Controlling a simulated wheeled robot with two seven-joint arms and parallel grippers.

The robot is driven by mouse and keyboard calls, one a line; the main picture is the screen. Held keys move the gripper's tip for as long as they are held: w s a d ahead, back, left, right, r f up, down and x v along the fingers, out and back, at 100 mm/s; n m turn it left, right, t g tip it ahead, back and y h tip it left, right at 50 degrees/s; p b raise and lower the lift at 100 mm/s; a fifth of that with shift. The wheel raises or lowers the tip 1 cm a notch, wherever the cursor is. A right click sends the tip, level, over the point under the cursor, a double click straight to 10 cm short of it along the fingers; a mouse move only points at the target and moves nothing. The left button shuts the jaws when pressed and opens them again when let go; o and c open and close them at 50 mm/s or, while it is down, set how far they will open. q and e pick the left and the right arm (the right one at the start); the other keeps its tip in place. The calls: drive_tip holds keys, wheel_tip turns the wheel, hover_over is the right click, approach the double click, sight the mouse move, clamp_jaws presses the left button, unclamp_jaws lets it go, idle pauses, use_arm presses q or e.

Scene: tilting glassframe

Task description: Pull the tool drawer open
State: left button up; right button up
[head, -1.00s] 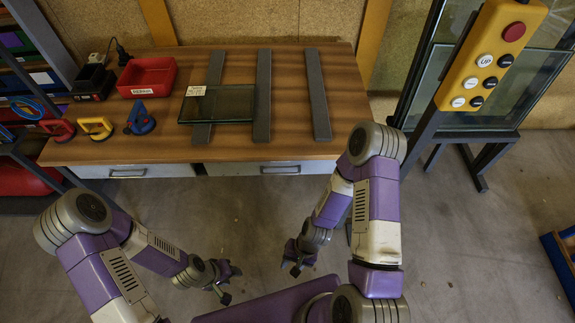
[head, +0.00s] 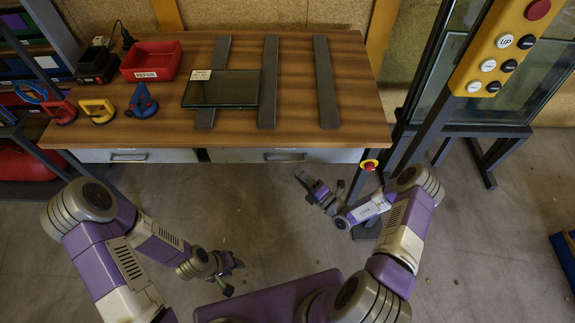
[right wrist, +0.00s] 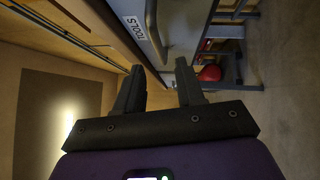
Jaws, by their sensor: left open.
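The tool drawer (head: 240,156) is the right one of two pale drawers under the workbench top, and it looks shut. In the right wrist view its front (right wrist: 137,8) carries a TOOLS label, and its bar handle (right wrist: 155,28) lies just beyond the fingertips. The handle also shows in the head view (head: 284,157). My right gripper (head: 318,186) is in front of the drawer, a little right of the handle. Its two fingers stand apart and empty in the right wrist view (right wrist: 159,68). My left gripper (head: 231,275) is open and empty, low over the floor.
The workbench (head: 350,120) carries a dark glass pane (head: 225,92) on grey strips, a red bin (head: 151,62) and several suction lifters. A red-and-yellow button (head: 369,165) sits at its right front corner. A yellow control panel (head: 500,45) and glass rack stand right.

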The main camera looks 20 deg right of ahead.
drive_tip(key=f+b+x, duration=0.1)
drive_tip(key=x, duration=0.5)
drive_tip(key=shift+w+a+r, duration=0.3)
drive_tip(key=shift+r, duration=0.2)
clamp_jaws()
